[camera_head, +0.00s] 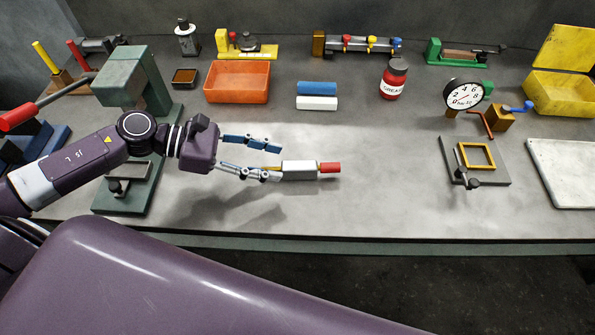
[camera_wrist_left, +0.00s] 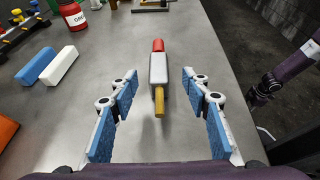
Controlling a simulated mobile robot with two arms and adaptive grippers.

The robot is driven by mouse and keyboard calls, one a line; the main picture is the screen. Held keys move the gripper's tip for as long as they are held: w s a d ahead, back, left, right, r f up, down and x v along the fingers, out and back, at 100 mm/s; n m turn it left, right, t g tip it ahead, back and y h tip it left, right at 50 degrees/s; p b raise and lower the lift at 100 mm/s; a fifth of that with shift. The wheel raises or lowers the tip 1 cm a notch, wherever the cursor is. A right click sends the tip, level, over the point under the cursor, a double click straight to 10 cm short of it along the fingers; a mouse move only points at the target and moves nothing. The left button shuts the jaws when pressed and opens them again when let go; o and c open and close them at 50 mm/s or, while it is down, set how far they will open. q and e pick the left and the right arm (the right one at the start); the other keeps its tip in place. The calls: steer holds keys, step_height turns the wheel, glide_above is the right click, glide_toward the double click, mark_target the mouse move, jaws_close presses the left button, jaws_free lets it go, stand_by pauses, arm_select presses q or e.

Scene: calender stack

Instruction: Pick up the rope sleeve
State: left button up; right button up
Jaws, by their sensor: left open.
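A grey-white piece with a red end and a yellow-brown stub, which looks like the rope sleeve (camera_head: 299,170), is over the bench right of my left gripper's fingers. My left gripper (camera_head: 277,162) is open, with its two blue-padded fingers apart. In the left wrist view the sleeve (camera_wrist_left: 158,70) lies between and ahead of the open fingers (camera_wrist_left: 160,82), its yellow stub toward the palm and red end away. Gaps show on both sides of it. Part of a purple arm, likely my right, shows at the right edge of the wrist view; its gripper is not clear.
A green press (camera_head: 133,82) stands behind my left arm. An orange tray (camera_head: 237,99), blue block (camera_head: 316,88), white block (camera_head: 316,103) and red grease jar (camera_head: 393,82) stand farther back. A fixture with a yellow frame (camera_head: 475,156) is at right. Bench between sleeve and fixture is clear.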

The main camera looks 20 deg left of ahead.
mark_target(297, 164)
arm_select(q)
steer(key=shift+x, duration=1)
steer(key=shift+w+d+p, duration=0.35)
steer(key=shift+d+p, duration=0.25)
steer(key=shift+p, duration=0.05)
steer(key=p+x, duration=0.1)
steer(key=x, duration=0.2)
steer(key=shift+w+d+f, duration=0.15)
steer(key=shift+d+f, duration=0.15)
jaws_close()
